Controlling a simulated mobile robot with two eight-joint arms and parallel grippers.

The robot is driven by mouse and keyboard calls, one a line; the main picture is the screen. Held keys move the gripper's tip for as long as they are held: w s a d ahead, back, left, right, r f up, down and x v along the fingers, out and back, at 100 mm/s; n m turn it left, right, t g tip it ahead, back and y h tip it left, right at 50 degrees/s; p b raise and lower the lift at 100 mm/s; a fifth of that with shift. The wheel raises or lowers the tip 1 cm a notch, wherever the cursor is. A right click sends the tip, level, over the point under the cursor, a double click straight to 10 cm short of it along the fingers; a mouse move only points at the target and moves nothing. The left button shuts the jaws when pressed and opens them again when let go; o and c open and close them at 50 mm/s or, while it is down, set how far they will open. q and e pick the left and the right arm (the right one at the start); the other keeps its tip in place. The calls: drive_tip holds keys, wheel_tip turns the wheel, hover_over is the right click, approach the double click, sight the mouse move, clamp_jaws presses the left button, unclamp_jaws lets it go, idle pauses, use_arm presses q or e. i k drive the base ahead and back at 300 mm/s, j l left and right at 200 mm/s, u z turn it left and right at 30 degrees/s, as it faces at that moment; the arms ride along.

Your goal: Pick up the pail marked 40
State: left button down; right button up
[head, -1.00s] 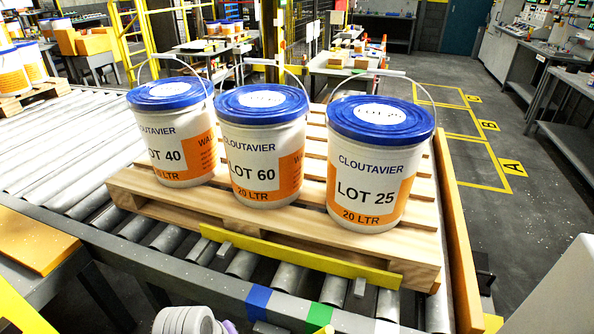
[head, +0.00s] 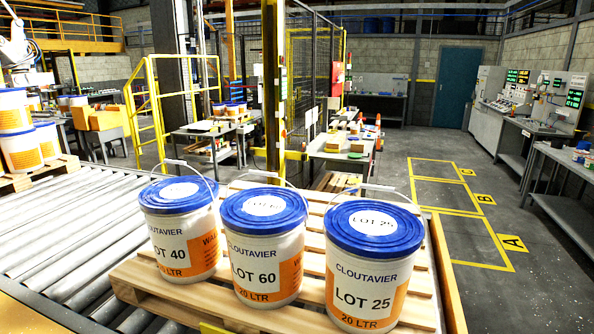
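The pail marked 40 (head: 183,246) stands upright on the left of a wooden pallet (head: 160,290). It is white with an orange band, a blue lid and a raised wire handle with a pale grip. The pail marked 60 (head: 265,262) stands close to its right, and the pail marked 25 (head: 368,282) stands at the right. All three handles stand up over the lids. Neither of my grippers shows in the head view.
The pallet rests on a roller conveyor (head: 50,225). More pails (head: 22,150) stand on another pallet at the far left. A yellow guard gate (head: 142,105) and workbenches stand behind. Floor bays marked A, B and C (head: 470,237) at the right are empty.

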sight(182, 214)
drive_tip(key=k+j+z, duration=0.1)
drive_tip(key=k, duration=0.2)
drive_tip(key=z, duration=2)
drive_tip(key=j+u, duration=0.1)
drive_tip(key=u, duration=0.5)
drive_tip(key=j+u, duration=0.4)
drive_tip(key=j, duration=0.15)
drive_tip(key=i+j+u, duration=0.2)
drive_tip(key=j+u, duration=0.2)
drive_tip(key=i+j, duration=0.15)
drive_tip(key=j, duration=0.2)
drive_tip(key=i+j, duration=0.1)
drive_tip(key=j, duration=0.25)
drive_tip(key=i+j+u, duration=0.1)
drive_tip(key=j, duration=0.3)
drive_tip(key=i, duration=0.05)
